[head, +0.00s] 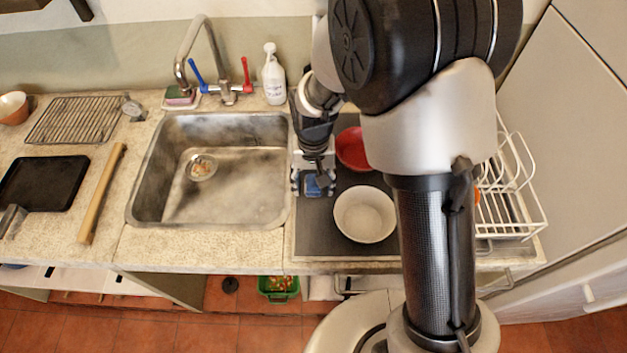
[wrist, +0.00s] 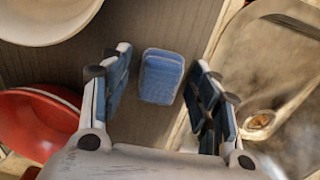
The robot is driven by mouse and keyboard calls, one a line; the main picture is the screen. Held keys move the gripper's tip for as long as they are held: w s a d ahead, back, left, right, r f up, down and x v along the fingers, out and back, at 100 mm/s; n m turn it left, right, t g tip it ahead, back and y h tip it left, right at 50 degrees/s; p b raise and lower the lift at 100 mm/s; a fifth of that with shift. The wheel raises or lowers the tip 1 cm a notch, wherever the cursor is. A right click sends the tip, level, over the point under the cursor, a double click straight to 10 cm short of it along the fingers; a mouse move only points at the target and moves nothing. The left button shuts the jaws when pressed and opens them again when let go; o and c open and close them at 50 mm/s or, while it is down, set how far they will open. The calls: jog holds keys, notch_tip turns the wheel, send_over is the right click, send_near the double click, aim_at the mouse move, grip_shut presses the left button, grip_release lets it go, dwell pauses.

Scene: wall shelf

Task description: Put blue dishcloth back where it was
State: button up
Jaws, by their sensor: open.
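The blue dishcloth (wrist: 161,76) is a small folded pad. In the wrist view it lies on the dark mat (wrist: 180,30) beside the sink, between my open fingers and apart from both. My gripper (wrist: 160,72) has blue-padded fingers, one on each side of the cloth. In the head view my gripper (head: 313,182) points down over the mat's left side, close to the sink. Blue shows there between the fingers, but I cannot tell cloth from finger pads. How high the fingertips are above the mat is unclear.
A white bowl (head: 364,214) and a red bowl (head: 352,149) stand on the mat to the right of my gripper. The sink (head: 225,200) is to the left. A tap (head: 190,60), spray bottle (head: 273,75) and sponge (head: 180,95) stand behind. A white dish rack (head: 515,190) is at right.

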aim_at(313, 182)
notch_tip(313, 182, up, 12)
jog(key=p, duration=0.4)
jog(key=s+d+r+t, duration=0.1)
jog(key=s+d+r, duration=0.3)
jog(key=r, duration=0.2)
jog(key=s+d+r+t, duration=0.1)
jog(key=s+d+r, duration=0.2)
jog(key=r, duration=0.3)
jog(key=s+d+r+t, duration=0.1)
jog(key=s+d+r, duration=0.1)
jog(key=s, duration=0.4)
jog(key=s+d+r+t, duration=0.1)
jog(key=s+d, duration=0.2)
jog(key=s, duration=0.3)
jog(key=shift+s+d+r+t, duration=0.3)
jog(key=shift+r, duration=0.1)
